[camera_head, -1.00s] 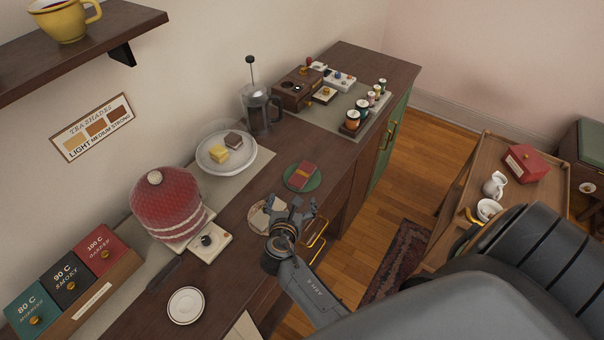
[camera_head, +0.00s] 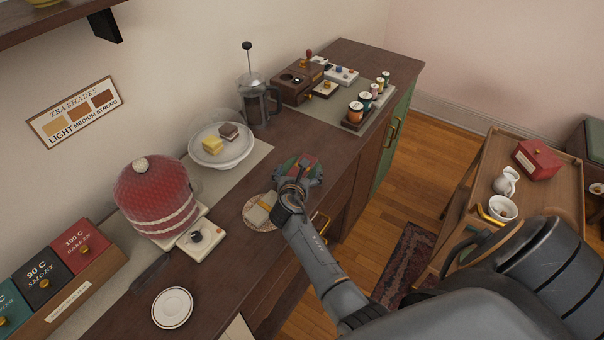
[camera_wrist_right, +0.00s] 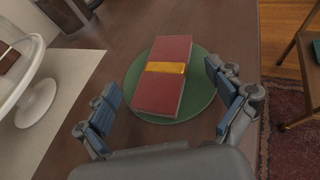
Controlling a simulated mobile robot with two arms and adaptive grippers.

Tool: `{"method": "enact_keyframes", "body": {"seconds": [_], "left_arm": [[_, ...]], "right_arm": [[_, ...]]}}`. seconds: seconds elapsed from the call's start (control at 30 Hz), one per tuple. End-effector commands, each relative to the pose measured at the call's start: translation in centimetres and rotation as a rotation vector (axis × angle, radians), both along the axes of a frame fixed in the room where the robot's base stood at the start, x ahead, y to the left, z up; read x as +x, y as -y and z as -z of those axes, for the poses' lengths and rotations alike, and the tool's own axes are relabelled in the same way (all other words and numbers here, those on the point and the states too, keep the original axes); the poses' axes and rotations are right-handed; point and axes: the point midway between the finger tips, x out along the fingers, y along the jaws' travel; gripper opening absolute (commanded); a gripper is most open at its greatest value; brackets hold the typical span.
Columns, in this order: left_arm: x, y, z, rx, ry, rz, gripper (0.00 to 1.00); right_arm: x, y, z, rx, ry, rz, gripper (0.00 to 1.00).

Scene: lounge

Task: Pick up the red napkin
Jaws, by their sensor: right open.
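The red napkin (camera_wrist_right: 158,94) is a folded red bundle with a gold band around its middle. It lies on a round green plate (camera_wrist_right: 203,98) on the dark wooden counter. My right gripper (camera_wrist_right: 162,80) is open, its two blue-padded fingers on either side of the napkin and apart from it. In the head view my right gripper (camera_head: 298,178) is over the plate and hides most of the napkin. My left gripper is not in view.
A white cake stand (camera_head: 238,155) and a French press (camera_head: 258,105) stand behind. A red cozy (camera_head: 155,195) and a saucer (camera_head: 172,308) are farther left.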

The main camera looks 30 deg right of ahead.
Motion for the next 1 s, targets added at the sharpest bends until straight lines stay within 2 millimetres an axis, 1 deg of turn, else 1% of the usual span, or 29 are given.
{"method": "enact_keyframes", "body": {"seconds": [0.03, 0.27, 0.3, 0.37, 0.4, 0.57, 0.6, 1.0], "left_arm": [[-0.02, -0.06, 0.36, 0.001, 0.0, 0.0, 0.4], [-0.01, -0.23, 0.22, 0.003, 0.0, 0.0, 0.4], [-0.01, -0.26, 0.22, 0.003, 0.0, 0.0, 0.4], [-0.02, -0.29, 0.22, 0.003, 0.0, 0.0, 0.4], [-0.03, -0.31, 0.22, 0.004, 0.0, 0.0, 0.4], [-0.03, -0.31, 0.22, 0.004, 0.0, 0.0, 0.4], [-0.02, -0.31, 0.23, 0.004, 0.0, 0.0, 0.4], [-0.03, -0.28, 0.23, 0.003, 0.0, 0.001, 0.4]], "right_arm": [[0.18, 0.15, 0.24, -0.001, 0.001, 0.0, 0.94], [0.26, 0.24, 0.07, -0.001, -0.001, 0.0, 0.94], [0.25, 0.23, 0.08, -0.001, -0.001, 0.0, 0.9], [0.25, 0.23, 0.08, -0.001, -0.001, 0.0, 0.78], [0.25, 0.23, 0.08, -0.001, -0.001, 0.0, 0.69], [0.23, 0.24, 0.12, 0.0, -0.001, 0.0, 0.37], [0.22, 0.23, 0.13, 0.0, -0.001, 0.0, 0.35], [0.15, 0.26, 0.18, 0.0, -0.004, 0.001, 0.34]]}}
